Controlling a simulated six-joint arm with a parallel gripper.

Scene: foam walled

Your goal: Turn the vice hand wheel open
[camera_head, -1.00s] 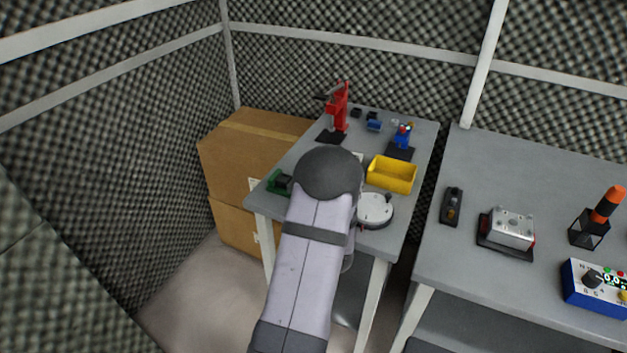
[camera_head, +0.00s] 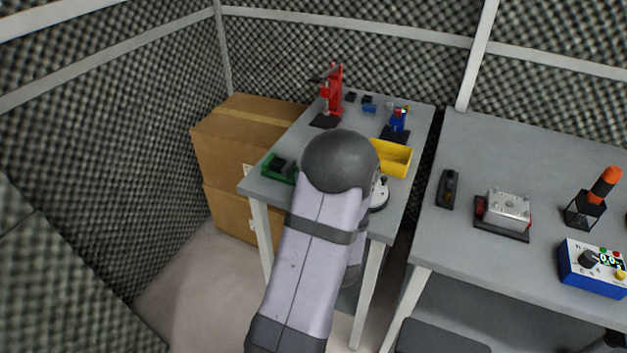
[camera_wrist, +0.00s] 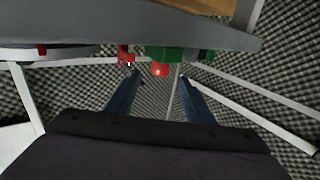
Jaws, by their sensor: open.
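A green fixture with a dark block, which looks like the vice (camera_head: 278,168), stands at the left front of the left table. In the wrist view, which looks upside down, a green body (camera_wrist: 178,53) shows at top centre with a red round part (camera_wrist: 160,69), possibly the hand wheel. My gripper (camera_wrist: 160,76) is open, its two blue fingers apart and empty. The red part appears between the fingertips in the picture, beyond them; I see no contact. In the head view my arm hides the gripper.
A yellow bin (camera_head: 393,158) and a partly hidden white round device (camera_head: 379,194) are right of my arm. A red press (camera_head: 332,95) and a blue device (camera_head: 397,121) stand further back. Cardboard boxes (camera_head: 225,145) stand left of the table (camera_head: 300,148).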

